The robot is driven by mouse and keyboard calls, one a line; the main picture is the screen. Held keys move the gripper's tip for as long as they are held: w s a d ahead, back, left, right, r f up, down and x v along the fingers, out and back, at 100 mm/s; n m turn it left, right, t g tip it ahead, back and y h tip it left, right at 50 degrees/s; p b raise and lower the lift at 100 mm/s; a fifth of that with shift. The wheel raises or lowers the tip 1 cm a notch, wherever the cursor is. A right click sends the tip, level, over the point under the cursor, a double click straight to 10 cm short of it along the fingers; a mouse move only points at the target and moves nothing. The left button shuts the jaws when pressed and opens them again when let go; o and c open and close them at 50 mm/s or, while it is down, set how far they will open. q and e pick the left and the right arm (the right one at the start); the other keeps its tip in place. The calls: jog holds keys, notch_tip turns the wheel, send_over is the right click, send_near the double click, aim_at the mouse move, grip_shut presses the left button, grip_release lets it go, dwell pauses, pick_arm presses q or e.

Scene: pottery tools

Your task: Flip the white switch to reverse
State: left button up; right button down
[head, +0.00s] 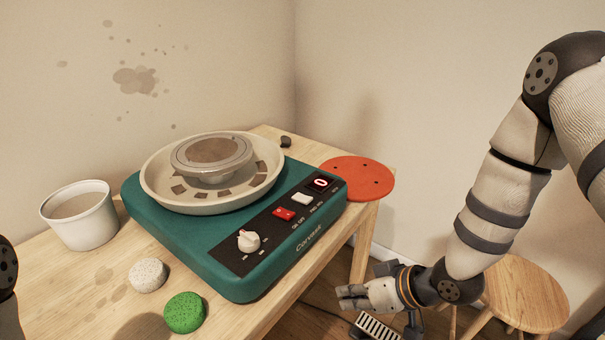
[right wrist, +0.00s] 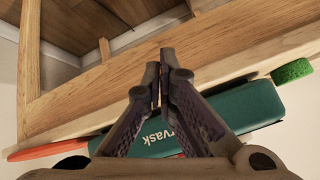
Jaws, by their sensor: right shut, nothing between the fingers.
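The white switch (head: 302,199) is a small rocker on the black control panel of a green pottery wheel (head: 190,236). It sits between a red switch (head: 284,214) and a small display (head: 320,183). I cannot tell which way it is tipped. My right gripper (head: 345,297) is shut and empty, in front of and below the table edge, apart from the wheel. In the right wrist view my right gripper (right wrist: 163,75) shows its fingertips together before the table's wooden edge, with the wheel's green front (right wrist: 240,108) behind. My left gripper is out of view.
A white knob (head: 248,241) is on the panel. A white bucket (head: 80,215), a speckled white sponge (head: 147,275) and a green sponge (head: 184,312) are on the table at left. An orange disc (head: 357,179) lies at right. A stool (head: 524,293) stands right of the table.

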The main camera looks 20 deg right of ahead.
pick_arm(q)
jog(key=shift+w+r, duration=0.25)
pick_arm(e)
jog(key=w+d+r+n+t+y, duration=0.1)
jog(key=w+d+r+n+t, duration=0.1)
jog(key=w+r, duration=0.4)
jog(key=w+d+r+n+t+y, duration=0.2)
jog(key=w+r, duration=0.4)
jog(key=r, duration=0.8)
jog(key=shift+n, duration=0.5)
jog(key=shift+w, duration=0.15)
jog(key=b, duration=0.2)
send_over(302, 198)
jog(key=s+d, duration=0.2)
jog(key=f, duration=0.4)
jog(key=shift+w+d+f, duration=0.15)
jog(key=shift+d, duration=0.05)
notch_tip(302, 198, down, 3)
jog(key=shift+r, duration=0.1)
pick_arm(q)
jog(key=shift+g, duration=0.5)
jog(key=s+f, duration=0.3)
pick_arm(e)
jog(key=shift+f, duration=0.25)
jog(key=shift+d, duration=0.1)
